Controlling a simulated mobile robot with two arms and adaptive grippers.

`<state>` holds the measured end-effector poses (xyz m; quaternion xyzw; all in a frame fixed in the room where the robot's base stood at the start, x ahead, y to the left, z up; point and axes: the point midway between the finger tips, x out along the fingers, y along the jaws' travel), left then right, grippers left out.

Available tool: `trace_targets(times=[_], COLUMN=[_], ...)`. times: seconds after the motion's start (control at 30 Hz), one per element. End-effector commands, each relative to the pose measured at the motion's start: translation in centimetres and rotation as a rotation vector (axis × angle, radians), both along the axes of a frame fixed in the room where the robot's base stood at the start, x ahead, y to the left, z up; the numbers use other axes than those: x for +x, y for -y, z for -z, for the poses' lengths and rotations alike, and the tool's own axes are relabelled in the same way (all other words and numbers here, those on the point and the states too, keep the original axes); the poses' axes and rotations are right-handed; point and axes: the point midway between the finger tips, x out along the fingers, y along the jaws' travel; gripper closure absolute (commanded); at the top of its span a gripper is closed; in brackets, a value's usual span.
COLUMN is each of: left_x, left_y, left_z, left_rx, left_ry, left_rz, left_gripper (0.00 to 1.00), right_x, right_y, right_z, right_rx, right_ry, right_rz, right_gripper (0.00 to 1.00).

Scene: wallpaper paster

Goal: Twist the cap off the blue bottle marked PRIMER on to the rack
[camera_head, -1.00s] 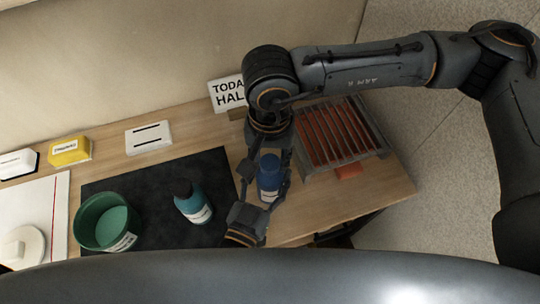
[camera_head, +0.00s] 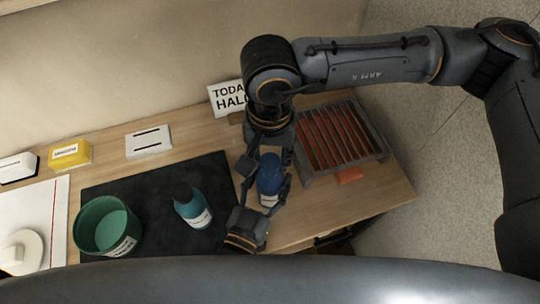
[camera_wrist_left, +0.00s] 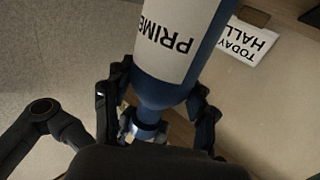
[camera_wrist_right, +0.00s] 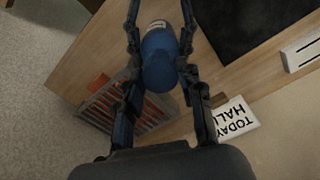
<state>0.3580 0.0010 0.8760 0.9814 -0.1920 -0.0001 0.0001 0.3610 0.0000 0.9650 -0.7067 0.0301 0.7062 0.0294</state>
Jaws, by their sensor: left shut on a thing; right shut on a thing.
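The blue PRIMER bottle (camera_head: 269,180) is held between my two grippers, over the right part of the table. In the left wrist view its white label (camera_wrist_left: 165,45) reads upside down, and its narrow neck end points towards my left gripper (camera_wrist_left: 147,122), which is shut around that end. The cap is mostly hidden between those fingers. My right gripper (camera_wrist_right: 160,75) is shut on the bottle's blue body from the opposite end; it also shows in the head view (camera_head: 268,165).
A teal bottle (camera_head: 192,208) with a dark cap and a green pot (camera_head: 97,232) stand on or beside the black mat (camera_head: 150,185). A yellow box (camera_head: 70,154), a white box (camera_head: 148,142) and a sign (camera_head: 226,97) are along the back. The table's right edge is near the rack.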

Motion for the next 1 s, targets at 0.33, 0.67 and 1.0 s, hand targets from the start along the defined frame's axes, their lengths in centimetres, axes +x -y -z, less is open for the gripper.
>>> trace_targets(times=[0.33,0.67,1.0], left_x=[0.0,0.0,0.0], left_y=[0.0,0.0,0.0], left_z=[0.0,0.0,0.0], left_rx=[0.0,0.0,0.0], left_ry=[0.0,0.0,0.0], left_rz=[0.0,0.0,0.0], left_gripper=[1.0,1.0,0.17], right_x=[0.1,0.0,0.0], right_y=[0.0,0.0,0.0], right_z=[-1.6,-4.0,-4.0], right_rx=[0.002,0.0,0.0], right_ry=[0.003,0.0,0.0], right_rz=[0.0,0.0,0.0], right_gripper=[1.0,1.0,1.0])
